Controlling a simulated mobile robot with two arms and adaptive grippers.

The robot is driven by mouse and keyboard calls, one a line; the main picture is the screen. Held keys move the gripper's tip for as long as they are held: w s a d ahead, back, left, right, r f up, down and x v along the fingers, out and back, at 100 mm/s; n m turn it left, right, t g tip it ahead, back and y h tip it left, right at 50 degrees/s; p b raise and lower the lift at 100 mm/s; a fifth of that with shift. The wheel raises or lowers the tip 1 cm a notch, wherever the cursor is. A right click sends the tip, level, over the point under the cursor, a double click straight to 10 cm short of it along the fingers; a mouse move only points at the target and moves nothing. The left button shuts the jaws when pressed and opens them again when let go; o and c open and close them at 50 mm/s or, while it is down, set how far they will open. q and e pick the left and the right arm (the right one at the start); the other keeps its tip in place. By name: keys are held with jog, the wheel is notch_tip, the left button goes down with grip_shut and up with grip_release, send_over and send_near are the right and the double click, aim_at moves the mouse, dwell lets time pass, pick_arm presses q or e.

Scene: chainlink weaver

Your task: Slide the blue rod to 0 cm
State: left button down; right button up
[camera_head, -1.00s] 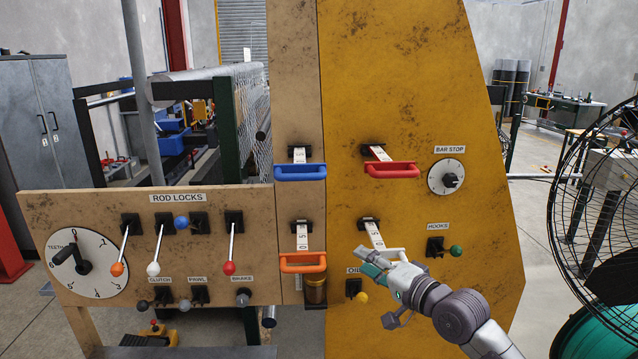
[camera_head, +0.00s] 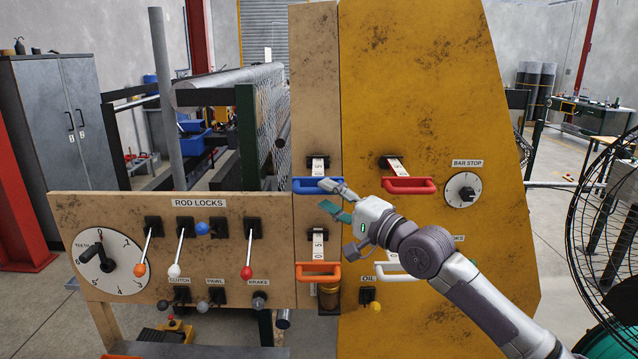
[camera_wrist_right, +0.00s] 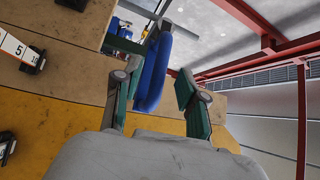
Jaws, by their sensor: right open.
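The blue rod's handle (camera_head: 306,186) is a blue bar on the wooden upright panel, at the end of a short white marked scale (camera_head: 318,165). My right gripper (camera_head: 328,196) is open at the right end of this handle, with its fingers pointing left. In the right wrist view the blue handle (camera_wrist_right: 153,72) lies between the two spread green-padded fingers. I cannot tell whether either finger touches it. The scale reading is too small to tell. My left gripper is out of view.
The red handle (camera_head: 408,186) is close right of the blue one. An orange handle (camera_head: 318,272) and a white handle (camera_head: 396,264) are below. A dial and rod lock levers (camera_head: 247,250) stand on the left panel. A wire fan cage (camera_head: 604,200) is at far right.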

aim_at(323, 193)
jog(key=shift+x, duration=1.6)
grip_shut()
